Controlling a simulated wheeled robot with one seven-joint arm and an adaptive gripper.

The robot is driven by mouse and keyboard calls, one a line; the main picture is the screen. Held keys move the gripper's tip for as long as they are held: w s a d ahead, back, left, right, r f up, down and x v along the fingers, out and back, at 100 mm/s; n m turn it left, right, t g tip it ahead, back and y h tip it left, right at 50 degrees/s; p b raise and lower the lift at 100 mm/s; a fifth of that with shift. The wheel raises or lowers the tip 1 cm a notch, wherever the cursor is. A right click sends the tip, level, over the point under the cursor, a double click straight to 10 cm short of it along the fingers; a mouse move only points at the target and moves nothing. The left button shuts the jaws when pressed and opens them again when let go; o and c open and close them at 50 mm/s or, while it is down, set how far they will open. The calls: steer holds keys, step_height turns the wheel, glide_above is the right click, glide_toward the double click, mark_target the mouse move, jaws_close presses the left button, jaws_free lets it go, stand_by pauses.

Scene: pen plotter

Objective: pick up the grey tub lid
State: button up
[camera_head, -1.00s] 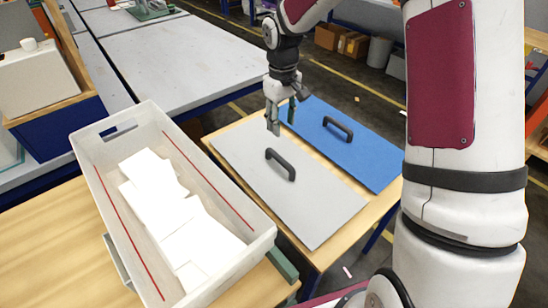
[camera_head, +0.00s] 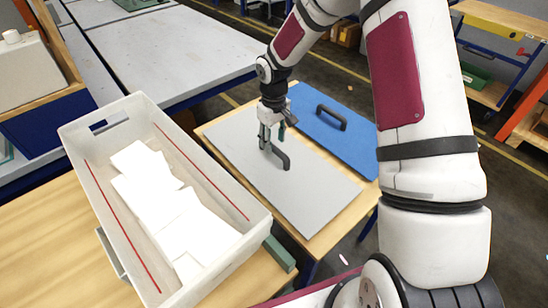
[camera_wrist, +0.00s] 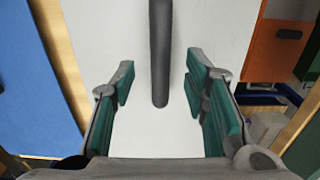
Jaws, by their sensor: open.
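The grey tub lid (camera_head: 315,190) lies flat on a wooden-topped table, with a dark bar handle (camera_head: 275,154) standing up from it. My gripper (camera_head: 271,143) is right at the far end of that handle, pointing down. In the wrist view the handle (camera_wrist: 160,60) runs between the open green-padded fingers of my gripper (camera_wrist: 160,95), with a gap on both sides. The grey lid (camera_wrist: 110,30) fills the middle of the wrist view beneath the fingers. Whether the fingertips reach below the handle's top is hard to tell.
A blue lid (camera_head: 345,145) with its own dark handle (camera_head: 331,117) lies beside the grey one. A grey tub (camera_head: 75,135) holding white sheets (camera_head: 165,210) stands to the left. A green block (camera_head: 279,254) lies by the tub's near right corner.

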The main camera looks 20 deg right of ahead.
mark_target(274, 147)
step_height(274, 147, down, 4)
steer(key=shift+s+f, duration=0.1)
jaws_close()
